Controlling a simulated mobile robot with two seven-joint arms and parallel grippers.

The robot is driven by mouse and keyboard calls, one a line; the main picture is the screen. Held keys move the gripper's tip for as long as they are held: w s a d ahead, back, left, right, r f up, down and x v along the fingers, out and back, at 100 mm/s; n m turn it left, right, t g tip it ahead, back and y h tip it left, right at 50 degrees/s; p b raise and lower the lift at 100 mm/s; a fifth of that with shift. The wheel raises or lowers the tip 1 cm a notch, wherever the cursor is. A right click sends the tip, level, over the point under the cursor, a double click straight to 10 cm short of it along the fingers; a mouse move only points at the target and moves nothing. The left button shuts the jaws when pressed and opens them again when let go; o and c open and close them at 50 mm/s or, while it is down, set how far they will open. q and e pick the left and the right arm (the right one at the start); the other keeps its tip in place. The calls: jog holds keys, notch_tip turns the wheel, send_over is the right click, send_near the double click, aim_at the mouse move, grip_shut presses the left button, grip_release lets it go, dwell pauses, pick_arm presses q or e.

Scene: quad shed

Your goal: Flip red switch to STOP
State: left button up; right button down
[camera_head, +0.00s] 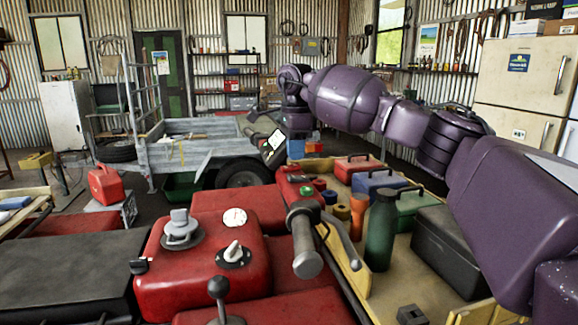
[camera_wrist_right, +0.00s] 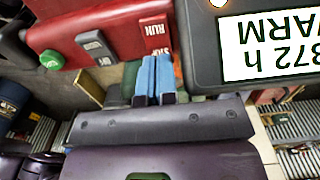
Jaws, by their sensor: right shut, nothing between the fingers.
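The red switch (camera_wrist_right: 153,34) shows in the right wrist view on a red control housing (camera_wrist_right: 60,32); RUN and STOP are printed there upside down, STOP nearer my fingers. I cannot tell which way it is set. The housing also shows in the head view (camera_head: 292,184), beside the handlebar; the switch is not clear there. My right gripper (camera_wrist_right: 155,62) has its blue fingers together and empty, tips just by the STOP end. I cannot tell whether they touch. In the head view it hangs above and behind the housing (camera_head: 296,150). My left gripper is out of view.
A green button (camera_wrist_right: 52,60) and a grey switch (camera_wrist_right: 96,46) share the housing. A dark display unit (camera_wrist_right: 250,45) stands close to my right fingers. The handlebar grip (camera_head: 306,252) is in front. A wooden tray holds a green bottle (camera_head: 380,235) and toolboxes on the right.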

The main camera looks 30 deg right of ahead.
aim_at(296, 165)
jog(key=shift+f, duration=0.25)
jog(key=shift+f, duration=0.3)
dwell(0.4)
jog(key=shift+f, duration=0.35)
jog(key=shift+r, duration=0.75)
jog(key=shift+r+p, duration=0.8)
jog(key=shift+r, duration=2.05)
jog(key=shift+s+f, duration=0.1)
